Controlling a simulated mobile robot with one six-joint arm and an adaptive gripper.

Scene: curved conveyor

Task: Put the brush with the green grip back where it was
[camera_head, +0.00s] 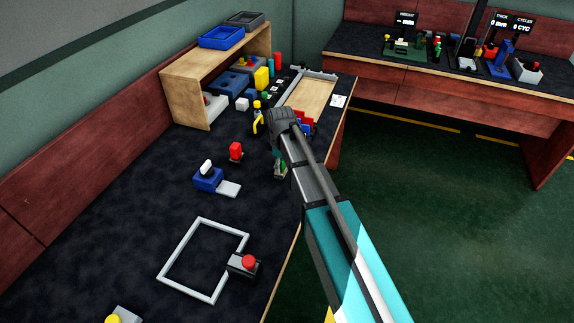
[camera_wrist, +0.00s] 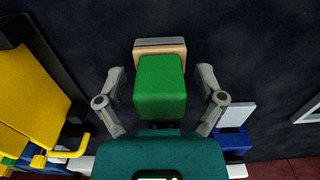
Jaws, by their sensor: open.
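The brush with the green grip (camera_wrist: 160,88) is in the middle of the wrist view. Its green block is nearest the camera, with a tan part and a grey edge beyond it, over the dark mat. My gripper (camera_wrist: 162,76) is open, with one finger on each side of the green grip and a visible gap at both sides. In the head view my gripper (camera_head: 279,158) is low over the right edge of the bench, mostly hidden by my arm. A small green patch shows beside it, too small to identify surely. The brush's underside is hidden.
A yellow block (camera_wrist: 28,95) stands left in the wrist view, and a blue device (camera_wrist: 235,141) right. In the head view, a red-topped piece (camera_head: 236,151), a blue switch (camera_head: 208,180) and a grey frame (camera_head: 168,268) lie on the bench. A wooden shelf (camera_head: 184,92) stands behind.

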